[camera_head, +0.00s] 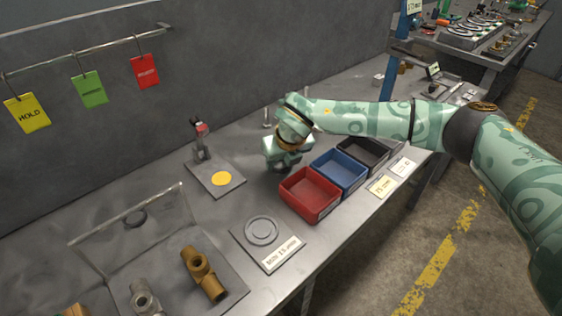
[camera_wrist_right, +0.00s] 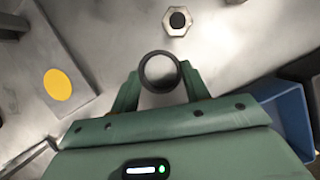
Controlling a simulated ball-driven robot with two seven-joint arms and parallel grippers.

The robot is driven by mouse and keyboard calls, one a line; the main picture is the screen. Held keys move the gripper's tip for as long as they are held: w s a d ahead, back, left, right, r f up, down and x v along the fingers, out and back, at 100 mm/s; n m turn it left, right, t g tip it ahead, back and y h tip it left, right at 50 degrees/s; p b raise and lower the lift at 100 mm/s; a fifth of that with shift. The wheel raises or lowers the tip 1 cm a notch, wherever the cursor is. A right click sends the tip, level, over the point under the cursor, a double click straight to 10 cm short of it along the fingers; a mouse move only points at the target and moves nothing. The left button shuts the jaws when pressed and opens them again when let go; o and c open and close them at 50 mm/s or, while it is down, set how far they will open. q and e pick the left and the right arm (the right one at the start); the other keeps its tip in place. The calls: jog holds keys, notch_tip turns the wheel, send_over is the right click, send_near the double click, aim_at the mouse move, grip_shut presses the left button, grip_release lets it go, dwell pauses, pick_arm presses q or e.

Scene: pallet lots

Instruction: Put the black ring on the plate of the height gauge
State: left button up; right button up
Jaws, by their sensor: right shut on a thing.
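The height gauge (camera_head: 201,142) stands upright at the back of the bench, on a grey plate (camera_head: 205,177) with a yellow round spot (camera_head: 221,178). In the right wrist view the plate (camera_wrist_right: 62,42) and its yellow spot (camera_wrist_right: 57,84) lie to the left of the gripper. My right gripper (camera_head: 281,168) is shut on the black ring (camera_wrist_right: 143,77), which sits between its fingertips with its hole facing the camera. In the head view the gripper is right of the gauge and beside the bins, and it hides the ring. My left gripper is not in view.
Red (camera_head: 309,195), blue (camera_head: 340,171) and black (camera_head: 366,152) bins stand in a row right of the gripper. A hex nut (camera_wrist_right: 177,20) lies beyond the ring. A round grey piece (camera_head: 262,231) is in front. A clear-walled tray with brown and grey fittings (camera_head: 203,272) is front left.

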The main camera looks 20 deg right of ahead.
jog(key=o, duration=1)
jog(key=shift+o, duration=0.2)
jog(key=shift+s, duration=0.1)
